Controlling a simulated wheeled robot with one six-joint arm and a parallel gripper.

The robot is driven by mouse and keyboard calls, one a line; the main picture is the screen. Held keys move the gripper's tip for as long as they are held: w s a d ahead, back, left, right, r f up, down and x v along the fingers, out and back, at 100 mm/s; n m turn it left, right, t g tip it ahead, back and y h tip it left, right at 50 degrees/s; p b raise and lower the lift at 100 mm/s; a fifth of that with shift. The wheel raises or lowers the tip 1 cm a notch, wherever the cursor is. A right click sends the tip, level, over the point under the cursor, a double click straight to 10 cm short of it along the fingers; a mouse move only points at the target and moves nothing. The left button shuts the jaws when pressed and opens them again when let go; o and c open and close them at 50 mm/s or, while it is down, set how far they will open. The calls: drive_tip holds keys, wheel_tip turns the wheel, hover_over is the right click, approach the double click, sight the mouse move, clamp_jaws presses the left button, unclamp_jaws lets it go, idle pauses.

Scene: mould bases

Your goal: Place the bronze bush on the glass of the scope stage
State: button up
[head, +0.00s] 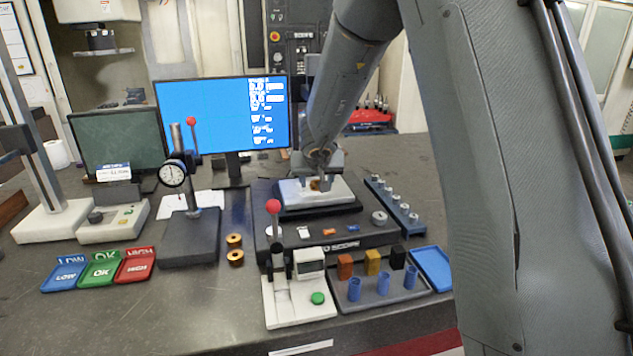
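The scope stage (345,194) is a pale plate on a dark base, in the middle of the bench in the head view. A small bronze bush (315,185) shows at the plate, right under my gripper (319,182). My gripper reaches down over the stage from above, its fingertips close to the bush. The fingers are small and partly hidden, so I cannot tell whether they grip the bush, or whether the bush touches the glass. Two more bronze bushes, one (235,240) behind the other (236,258), stand on the bench left of the scope.
A dial gauge stand (190,240) and blue, green (100,270) and red trays are at left. A lever press (290,300), a rack with blue cups (383,285) and a blue tray (431,268) are in front. A monitor (210,115) stands behind. The front-left bench is clear.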

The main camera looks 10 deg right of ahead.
drive_tip(key=shift+r, duration=0.1)
drive_tip(key=shift+s+r, duration=0.15)
drive_tip(key=shift+r, duration=0.2)
drive_tip(key=p+v, duration=0.5)
drive_tip(key=v, duration=0.6)
drive_tip(key=s+d+f+n+g+y, duration=0.1)
drive_tip(key=s+f+g, duration=0.1)
drive_tip(key=s, duration=1.1)
drive_tip(key=s+f+n+g, duration=0.1)
drive_tip(key=s+f+g, duration=0.2)
drive_tip(key=s, duration=1.1)
wheel_tip(320, 180, down, 2)
drive_tip(key=shift+s+d+f+y, duration=0.2)
drive_tip(key=shift+s+d+y, duration=0.05)
drive_tip(key=shift+d+y, duration=0.15)
